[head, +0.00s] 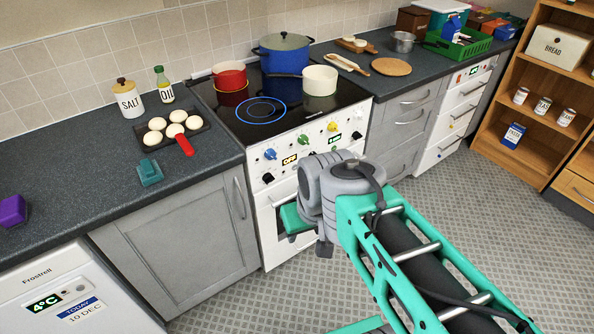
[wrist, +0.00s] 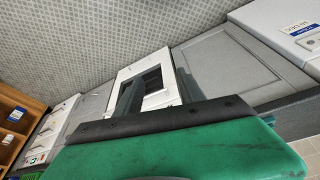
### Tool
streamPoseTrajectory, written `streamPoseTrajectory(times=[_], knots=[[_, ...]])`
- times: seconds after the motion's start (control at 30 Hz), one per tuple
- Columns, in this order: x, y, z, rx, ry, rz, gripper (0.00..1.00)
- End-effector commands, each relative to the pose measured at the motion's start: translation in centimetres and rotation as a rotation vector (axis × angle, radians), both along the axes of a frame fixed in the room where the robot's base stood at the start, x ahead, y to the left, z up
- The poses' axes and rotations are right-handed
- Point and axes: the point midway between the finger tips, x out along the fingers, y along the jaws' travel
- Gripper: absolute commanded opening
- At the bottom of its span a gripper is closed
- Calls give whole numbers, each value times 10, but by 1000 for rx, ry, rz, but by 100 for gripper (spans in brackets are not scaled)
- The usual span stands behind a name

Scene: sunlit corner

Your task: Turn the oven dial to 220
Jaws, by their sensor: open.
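The white oven (head: 280,225) stands in the counter, with a row of knobs and two small displays across its front panel. A blue dial (head: 270,154) sits at the panel's left, beside a display reading OFF (head: 289,160). I cannot read a 220 mark. My gripper (wrist: 160,90) is open and empty in the wrist view, its dark fingers in front of the white oven door. In the head view its teal body (head: 293,218) is before the door, below the panel; the fingertips are hidden there.
Red (head: 230,76), blue (head: 282,52) and cream (head: 320,80) pots stand on the black hob. A tray of eggs (head: 170,130) with a red handle lies on the left counter. A fridge (head: 70,295) is lower left. The patterned floor (head: 480,230) at right is clear.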

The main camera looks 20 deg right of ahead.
Motion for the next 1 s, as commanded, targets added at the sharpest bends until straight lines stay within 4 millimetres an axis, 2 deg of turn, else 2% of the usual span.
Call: streamPoseTrajectory(times=[0.03,0.07,0.17,0.2,0.3,0.4,0.53,0.63,0.7,0.8,0.9,1.0], knots=[[11,2,-23,1,-19,37,51],[22,5,-34,3,-42,75,54],[72,14,-81,9,-159,230,56],[96,18,-101,11,-223,301,56],[157,24,-145,8,-409,466,56],[210,24,-183,-7,-610,591,56],[265,11,-226,-57,-892,687,56],[293,-9,-246,-115,-1088,701,56],[304,-23,-253,-156,-1191,692,56],[311,-38,-254,-200,-1284,673,56],[316,-41,-250,-218,-1320,667,56],[327,-35,-247,-217,-1324,668,56]])
